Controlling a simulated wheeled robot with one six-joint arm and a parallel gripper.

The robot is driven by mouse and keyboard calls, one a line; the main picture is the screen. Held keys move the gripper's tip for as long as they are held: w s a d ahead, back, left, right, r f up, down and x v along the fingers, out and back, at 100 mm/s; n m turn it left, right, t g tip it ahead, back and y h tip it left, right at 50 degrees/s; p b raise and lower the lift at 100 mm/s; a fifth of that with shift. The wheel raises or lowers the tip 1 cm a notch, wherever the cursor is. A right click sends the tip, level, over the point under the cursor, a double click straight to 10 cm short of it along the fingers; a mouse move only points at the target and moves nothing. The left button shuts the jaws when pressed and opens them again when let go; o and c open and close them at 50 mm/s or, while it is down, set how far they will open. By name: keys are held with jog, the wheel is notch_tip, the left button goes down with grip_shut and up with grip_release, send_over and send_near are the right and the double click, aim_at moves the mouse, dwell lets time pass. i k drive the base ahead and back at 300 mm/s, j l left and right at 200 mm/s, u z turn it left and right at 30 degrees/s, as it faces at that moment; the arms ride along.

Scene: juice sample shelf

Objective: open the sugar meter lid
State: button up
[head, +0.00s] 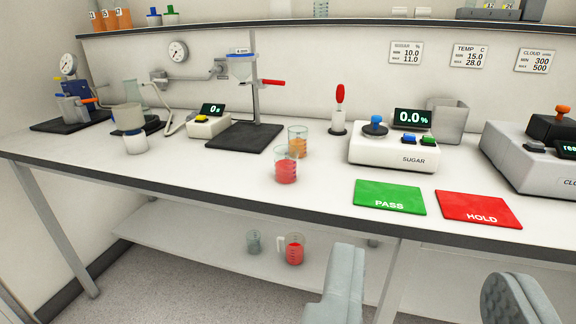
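The sugar meter (385,155) is a white box labelled SUGAR on the bench, right of centre in the head view. Its display (412,118) reads 0.0%. A dark round lid (375,131) with a blue knob (376,120) sits on its top left and looks closed. A blue and a green button are on its top right. My gripper (425,266) is open and empty, its two grey fingers wide apart at the bottom of the view. It is nearer to the camera than the bench and apart from the meter.
Beakers of red (286,170) and orange (298,146) liquid and a red-handled tool in a holder (338,122) stand left of the meter. A green PASS mat (390,193) and red HOLD mat (478,204) lie before it. A grey CLOUD device (528,160) is right; a shelf runs above.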

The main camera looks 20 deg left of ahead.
aim_at(376, 128)
jog(key=i, duration=1)
